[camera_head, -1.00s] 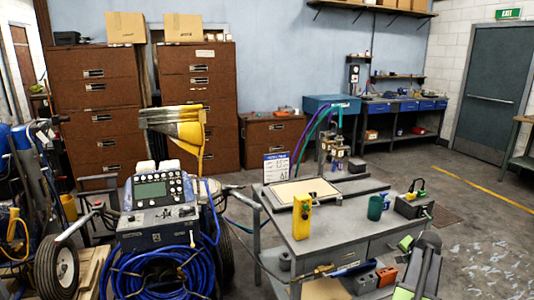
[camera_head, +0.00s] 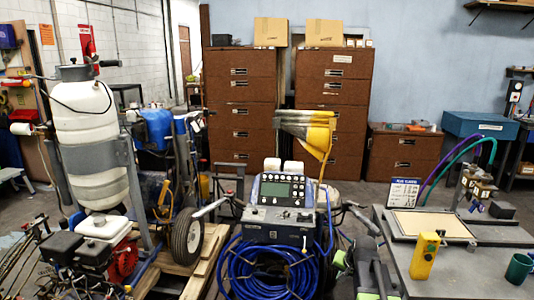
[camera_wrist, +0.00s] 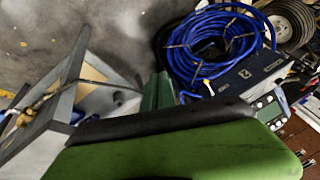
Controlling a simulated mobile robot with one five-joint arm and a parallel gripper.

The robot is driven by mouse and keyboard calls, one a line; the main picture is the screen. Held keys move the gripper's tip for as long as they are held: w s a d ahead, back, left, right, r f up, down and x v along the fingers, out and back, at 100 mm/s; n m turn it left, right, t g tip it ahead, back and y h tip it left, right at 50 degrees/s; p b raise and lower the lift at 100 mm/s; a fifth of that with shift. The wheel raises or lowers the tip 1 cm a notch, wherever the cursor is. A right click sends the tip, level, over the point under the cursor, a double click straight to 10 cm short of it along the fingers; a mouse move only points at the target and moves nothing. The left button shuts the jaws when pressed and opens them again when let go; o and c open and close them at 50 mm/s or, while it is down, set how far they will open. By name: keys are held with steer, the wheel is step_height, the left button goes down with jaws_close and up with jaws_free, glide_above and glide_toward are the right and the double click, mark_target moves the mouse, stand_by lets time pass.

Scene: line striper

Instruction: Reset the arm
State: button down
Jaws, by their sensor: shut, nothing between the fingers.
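My gripper (camera_wrist: 165,128) fills the lower part of the wrist view as a large green finger with a black pad along its edge. A smaller green part shows behind it. It is shut, with nothing seen held in it. In the head view, part of my black and green arm shows at the bottom, between the striper machine and the grey workbench. The fingertips are not clear there.
The line striper (camera_head: 282,205) with its coiled blue hose (camera_head: 268,268) stands left of my arm. The grey workbench (camera_head: 465,275) is at right, carrying a yellow device (camera_head: 425,256) and a green cup (camera_head: 519,268). Brown cabinets (camera_head: 240,110) line the back wall.

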steer(key=s+a+n+g+p, duration=0.15)
steer(key=s+a, duration=0.25)
steer(key=a, duration=0.5)
steer(key=s+a+n+g, duration=0.1)
steer(key=s+a+n, duration=0.25)
steer(key=a, duration=0.45)
steer(key=s+d+n+g, duration=0.1)
steer(key=s+g, duration=0.1)
steer(key=s, duration=0.5)
steer(key=shift+s+d, duration=0.15)
steer(key=shift+g, duration=0.25)
